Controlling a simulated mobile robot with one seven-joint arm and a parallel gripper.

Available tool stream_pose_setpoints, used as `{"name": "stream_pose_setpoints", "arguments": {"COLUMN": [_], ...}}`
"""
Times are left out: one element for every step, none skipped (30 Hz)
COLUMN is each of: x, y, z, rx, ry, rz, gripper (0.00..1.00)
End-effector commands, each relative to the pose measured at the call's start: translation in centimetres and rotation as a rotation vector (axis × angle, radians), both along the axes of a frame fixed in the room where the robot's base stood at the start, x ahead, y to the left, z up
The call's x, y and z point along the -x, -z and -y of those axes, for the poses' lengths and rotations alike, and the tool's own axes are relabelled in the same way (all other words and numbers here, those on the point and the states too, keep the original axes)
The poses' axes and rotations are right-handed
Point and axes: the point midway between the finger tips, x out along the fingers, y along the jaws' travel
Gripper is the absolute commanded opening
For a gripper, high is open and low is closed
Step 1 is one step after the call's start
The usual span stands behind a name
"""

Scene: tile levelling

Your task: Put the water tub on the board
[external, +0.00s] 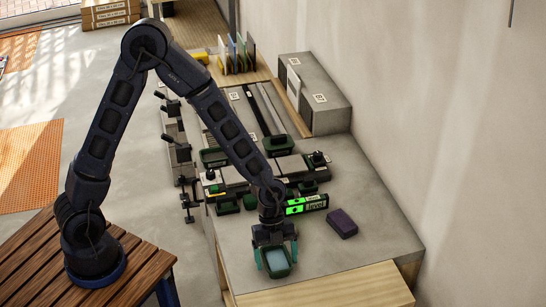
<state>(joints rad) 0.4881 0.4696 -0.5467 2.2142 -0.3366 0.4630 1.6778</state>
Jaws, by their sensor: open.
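A small dark green tub (278,273) with pale blue water in it stands near the front end of the grey concrete bench. My gripper (277,260) is over the tub, pointing down, with its teal fingers apart on either side of it. I cannot tell whether the fingers touch the tub walls. A pale wooden board (325,288) lies at the front edge of the bench, just in front of the tub. I cannot tell whether this is the board of the task.
A green-lit level (306,205) lies just behind my gripper, and a dark purple block (342,223) is to the right. Several clamps, trays and bars crowd the bench behind. Tiles stand in a rack (238,56) at the back. The bench's right front is clear.

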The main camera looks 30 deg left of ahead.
Motion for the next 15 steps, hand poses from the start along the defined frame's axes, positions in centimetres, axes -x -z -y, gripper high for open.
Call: {"name": "stream_pose_setpoints", "arguments": {"x": [-0.3, -0.4, -0.6, -0.8, -0.9, -1.1, -1.3, -1.4, -1.6, -1.8, -1.9, -2.1, -2.2, -2.4, -2.5], "y": [-0.6, -1.1, -1.6, -2.1, -2.6, -3.3, -3.8, -4.4, -5.1, -5.6, -6.1, -6.8, -7.2, -7.6, -8.2], "z": [-0.2, -0.3, -0.4, -0.6, -0.8, -0.9, -1.1, -1.2, -1.5, -1.7, -1.8, -2.0, -2.1, -2.3, -2.4], "rx": [0.003, 0.003, 0.003, 0.002, 0.002, 0.003, 0.003, 0.003, 0.002, 0.002, 0.002, 0.002, 0.002, 0.001, 0.0], "ry": [-0.002, -0.002, -0.002, -0.003, -0.002, -0.003, -0.003, -0.002, -0.003, -0.003, -0.003, -0.003, -0.002, -0.002, -0.002], "rz": [0.003, 0.003, 0.004, 0.004, 0.005, 0.004, 0.004, 0.004, 0.005, 0.004, 0.004, 0.004, 0.003, 0.004, 0.003], "gripper": [0.84, 0.84, 0.84, 0.84, 0.84, 0.84, 0.84, 0.84, 0.84, 0.84, 0.84, 0.84, 0.84, 0.84, 0.84]}}
